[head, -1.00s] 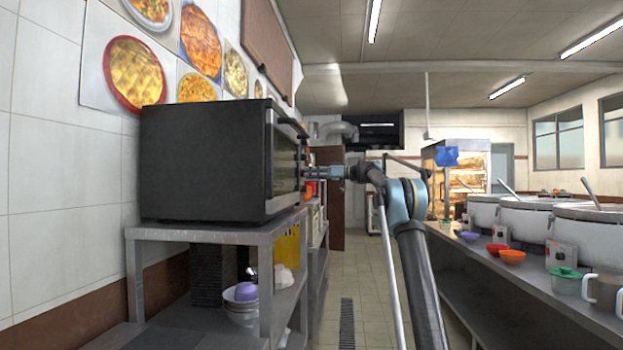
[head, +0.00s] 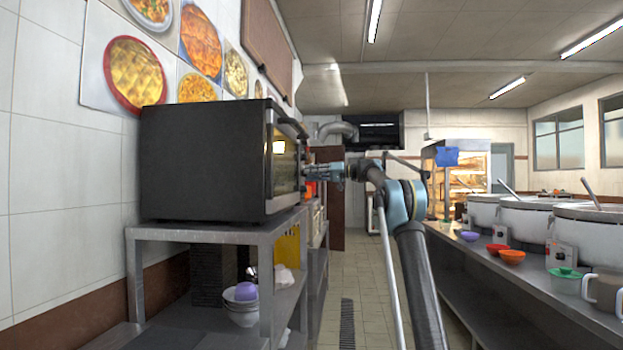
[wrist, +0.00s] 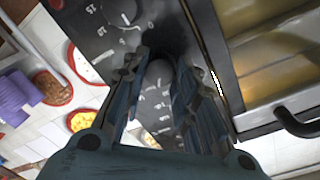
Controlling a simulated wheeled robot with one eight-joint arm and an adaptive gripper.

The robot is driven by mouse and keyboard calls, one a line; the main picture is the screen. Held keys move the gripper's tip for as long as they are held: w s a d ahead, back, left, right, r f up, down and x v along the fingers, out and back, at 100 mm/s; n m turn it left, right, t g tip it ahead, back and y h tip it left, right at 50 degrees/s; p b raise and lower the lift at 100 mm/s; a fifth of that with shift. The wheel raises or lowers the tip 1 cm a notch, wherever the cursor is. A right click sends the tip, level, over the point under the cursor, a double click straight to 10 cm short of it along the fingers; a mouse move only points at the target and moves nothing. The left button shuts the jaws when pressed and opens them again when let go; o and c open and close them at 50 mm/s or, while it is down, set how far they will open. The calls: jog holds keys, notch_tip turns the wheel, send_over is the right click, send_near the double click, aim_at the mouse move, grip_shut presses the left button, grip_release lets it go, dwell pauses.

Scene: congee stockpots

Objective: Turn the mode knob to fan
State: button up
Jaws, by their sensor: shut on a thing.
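The black oven (head: 205,162) stands on a metal shelf unit at the left in the head view, its front facing right. In the wrist view its dark control panel (wrist: 95,30) carries a knob (wrist: 158,74) between my fingers, with pale marks around it. My gripper (wrist: 158,62) is shut on this knob. The fingers hide part of its scale, and I cannot read where it points. A second knob (wrist: 122,10) with a numbered scale is at the top. In the head view my gripper (head: 312,171) is at the oven's front, and the knob is hidden there.
The oven door (wrist: 270,50) with its dark handle (wrist: 300,120) lies right of my gripper in the wrist view. The metal shelf unit (head: 215,235) stands under the oven. A counter with large pots (head: 525,218) is at the right. The aisle floor (head: 370,290) is free.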

jog(key=m, duration=0.8)
jog(key=m+g, duration=0.1)
jog(key=m, duration=0.3)
jog(key=shift+w+d+m, duration=0.1)
jog(key=shift+w+m, duration=0.15)
jog(key=shift+m, duration=0.45)
jog(key=o, duration=1.1)
jog(key=shift+w+f, duration=0.1)
